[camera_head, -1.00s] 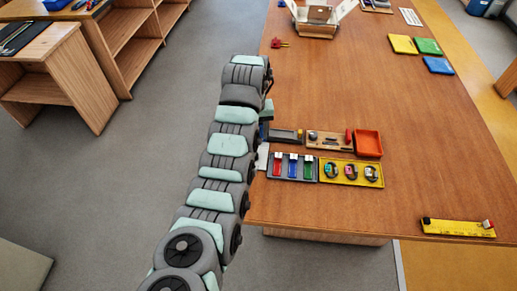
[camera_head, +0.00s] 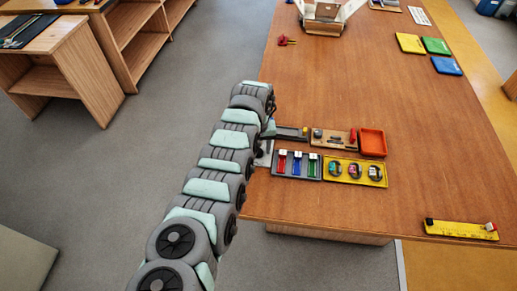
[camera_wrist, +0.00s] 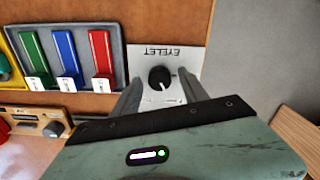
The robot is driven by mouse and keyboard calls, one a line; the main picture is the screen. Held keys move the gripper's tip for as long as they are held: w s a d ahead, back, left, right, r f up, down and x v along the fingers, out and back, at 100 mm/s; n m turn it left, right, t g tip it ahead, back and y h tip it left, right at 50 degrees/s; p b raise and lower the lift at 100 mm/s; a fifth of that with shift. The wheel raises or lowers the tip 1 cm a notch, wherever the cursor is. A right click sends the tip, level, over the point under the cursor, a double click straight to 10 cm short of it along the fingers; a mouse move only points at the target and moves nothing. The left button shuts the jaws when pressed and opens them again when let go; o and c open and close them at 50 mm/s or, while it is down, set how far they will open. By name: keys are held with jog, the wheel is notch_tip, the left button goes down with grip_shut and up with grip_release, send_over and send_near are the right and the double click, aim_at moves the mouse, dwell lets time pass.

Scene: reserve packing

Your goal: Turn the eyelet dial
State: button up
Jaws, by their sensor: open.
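The eyelet dial (camera_wrist: 160,79) is a round black knob with a white pointer mark. It sits on a pale plate (camera_wrist: 186,54) printed EYELET, which reads upside down in the wrist view. My gripper (camera_wrist: 160,86) is open, with one grey finger on each side of the dial and gaps showing between fingers and knob. Whether the fingertips are level with the knob or above it, I cannot tell. In the head view only a sliver of the plate (camera_head: 264,154) shows beside my arm, and the dial is hidden.
A grey tray (camera_head: 297,176) with red, blue and green pieces lies beside the plate. A yellow tray (camera_head: 356,183) with several round items is further right. Behind are a wooden board (camera_head: 333,144) and an orange tray (camera_head: 373,143). The table's left edge is close.

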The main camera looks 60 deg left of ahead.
grip_shut()
dwell(0.7)
